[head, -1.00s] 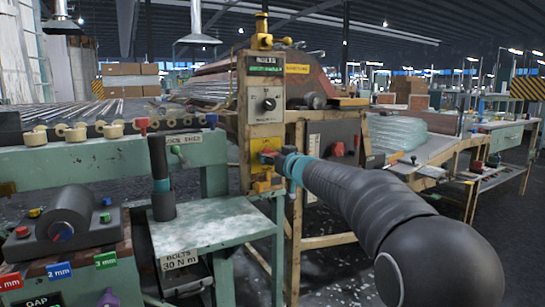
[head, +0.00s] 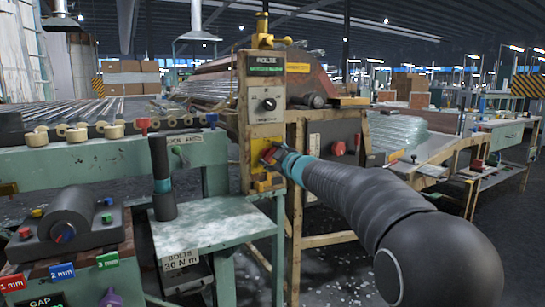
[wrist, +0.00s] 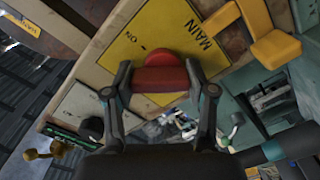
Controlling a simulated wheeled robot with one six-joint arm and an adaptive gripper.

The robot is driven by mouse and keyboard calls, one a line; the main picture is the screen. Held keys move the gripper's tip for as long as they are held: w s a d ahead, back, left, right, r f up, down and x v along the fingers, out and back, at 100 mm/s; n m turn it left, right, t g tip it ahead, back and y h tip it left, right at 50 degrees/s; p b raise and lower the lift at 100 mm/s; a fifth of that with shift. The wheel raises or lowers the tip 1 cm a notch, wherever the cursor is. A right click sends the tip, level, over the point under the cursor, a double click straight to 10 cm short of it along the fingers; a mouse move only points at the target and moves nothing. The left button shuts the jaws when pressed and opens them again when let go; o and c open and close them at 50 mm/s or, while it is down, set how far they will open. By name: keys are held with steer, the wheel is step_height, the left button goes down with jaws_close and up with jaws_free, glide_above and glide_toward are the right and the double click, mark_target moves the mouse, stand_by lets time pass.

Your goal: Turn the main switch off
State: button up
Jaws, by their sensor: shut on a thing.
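The main switch is a red handle (wrist: 160,78) on a yellow plate (wrist: 155,30) lettered MAIN and ON in the wrist view. My gripper (wrist: 161,84) has one finger on each side of the red handle and is shut on it. In the head view my gripper (head: 271,156) is at the front of the post, over the lower part of the yellow plate (head: 265,131). The gripper largely covers the switch there. The handle's exact angle against the plate lettering is hard to tell.
A black knob (head: 269,104) on a pale panel sits above the yellow plate. A yellow bracket (wrist: 270,38) juts out close beside my gripper. A green bench (head: 213,222) stands to the left, and a red knob (head: 339,148) on a dark box is to the right.

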steer(key=n+b, duration=0.1)
steer(key=n, duration=0.3)
steer(key=shift+n, duration=0.3)
steer(key=shift+n+b, duration=0.6)
steer(key=shift+n, duration=1.2)
steer(key=o, duration=1.2)
steer(key=shift+a, duration=0.1)
steer(key=shift+c, duration=0.2)
steer(key=v, duration=1.2)
